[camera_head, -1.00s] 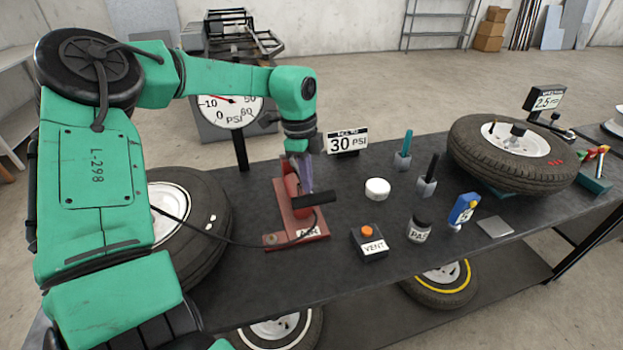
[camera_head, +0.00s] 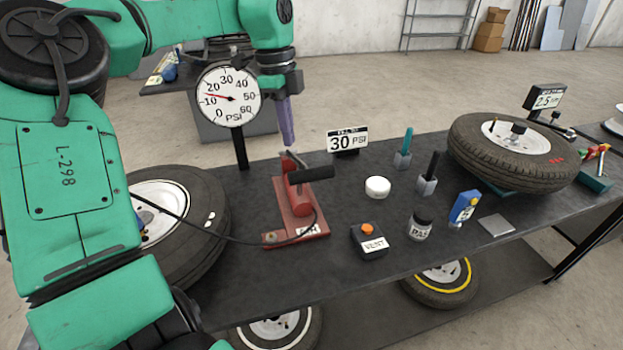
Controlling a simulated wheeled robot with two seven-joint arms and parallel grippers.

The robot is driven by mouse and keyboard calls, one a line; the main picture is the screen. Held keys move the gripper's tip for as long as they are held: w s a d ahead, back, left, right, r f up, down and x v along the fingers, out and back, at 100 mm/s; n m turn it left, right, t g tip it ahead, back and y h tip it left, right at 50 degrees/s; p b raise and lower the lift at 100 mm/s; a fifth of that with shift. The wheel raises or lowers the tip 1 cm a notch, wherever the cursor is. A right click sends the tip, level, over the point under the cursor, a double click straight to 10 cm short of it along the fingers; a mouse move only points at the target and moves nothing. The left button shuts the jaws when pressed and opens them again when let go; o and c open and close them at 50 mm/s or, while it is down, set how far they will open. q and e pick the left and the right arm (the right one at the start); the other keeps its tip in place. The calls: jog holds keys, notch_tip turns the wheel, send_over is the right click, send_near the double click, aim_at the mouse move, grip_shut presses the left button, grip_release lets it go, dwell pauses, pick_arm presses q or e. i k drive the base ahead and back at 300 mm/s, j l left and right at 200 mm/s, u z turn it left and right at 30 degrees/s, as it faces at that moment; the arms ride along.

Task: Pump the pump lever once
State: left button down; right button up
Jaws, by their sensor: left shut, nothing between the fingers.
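The red pump (camera_head: 295,215) stands on the dark workbench, with a hose running left toward the tire. Its lever has a black handle (camera_head: 311,174) at the top, pointing right. My left gripper (camera_head: 289,145) comes down from above with its purple fingers shut and empty. Its tips are just above and left of the handle, near the top of the lever; I cannot tell whether they touch it. The round PSI gauge (camera_head: 229,96) shows its needle near 10. A sign (camera_head: 347,140) reads 30 PSI. My right gripper is not in view.
A box with an orange button marked VENT (camera_head: 370,241), a white cap (camera_head: 377,187) and a dark jar (camera_head: 420,224) stand right of the pump. A tire (camera_head: 185,225) is at left, another (camera_head: 470,150) at right.

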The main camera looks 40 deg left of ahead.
aim_at(297, 161)
jog(key=i+j+u, duration=0.1)
jog(key=u, duration=0.3)
jog(key=i+u, duration=0.15)
jog(key=u, duration=0.2)
